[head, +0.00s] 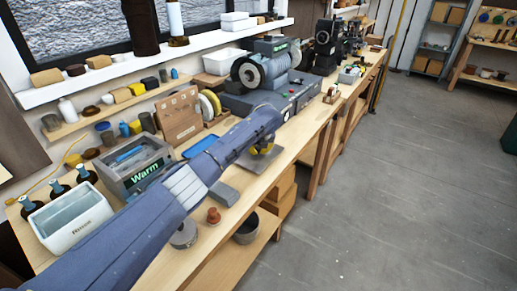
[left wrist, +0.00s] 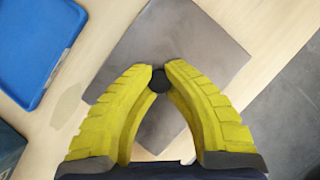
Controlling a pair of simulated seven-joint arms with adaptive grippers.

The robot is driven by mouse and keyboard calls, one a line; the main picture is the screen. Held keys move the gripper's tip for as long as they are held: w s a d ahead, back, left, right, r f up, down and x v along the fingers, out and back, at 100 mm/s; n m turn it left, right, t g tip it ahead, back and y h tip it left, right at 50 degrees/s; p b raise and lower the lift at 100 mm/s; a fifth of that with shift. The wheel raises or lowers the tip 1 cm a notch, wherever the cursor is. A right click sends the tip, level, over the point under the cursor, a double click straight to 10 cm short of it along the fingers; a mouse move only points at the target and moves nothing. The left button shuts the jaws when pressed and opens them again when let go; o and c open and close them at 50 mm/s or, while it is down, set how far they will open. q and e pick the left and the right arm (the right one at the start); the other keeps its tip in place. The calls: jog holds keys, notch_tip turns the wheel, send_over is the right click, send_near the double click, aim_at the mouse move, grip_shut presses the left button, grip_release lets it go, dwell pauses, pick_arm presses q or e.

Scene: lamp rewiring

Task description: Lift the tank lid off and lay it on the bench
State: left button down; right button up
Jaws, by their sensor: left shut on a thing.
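The tank lid (head: 264,163) is a flat grey metal plate with a small dark knob (left wrist: 159,81) at its middle. In the left wrist view the lid (left wrist: 205,40) fills the centre, over the light wood bench (left wrist: 110,20). My left gripper (head: 258,148) has its yellow fingers shut on the knob; its fingertips also show in the left wrist view (left wrist: 159,78). I cannot tell whether the lid touches the bench or hovers just above it. The grey tank marked "Warm" (head: 147,181) stands at the left with its top open. My right gripper is not in view.
A blue tray (head: 201,146) lies beside the lid, towards the wall. The lid is near the bench's front edge, with grey floor (left wrist: 292,110) beyond. A white "Rinse" tub (head: 90,228), a grey block (head: 224,194) and a grinder (head: 262,75) also stand on the bench.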

pick_arm(q)
jog(key=shift+f, duration=0.2)
dwell(0.5)
jog(key=c, duration=1.4)
grip_release()
jog(key=shift+f, duration=0.1)
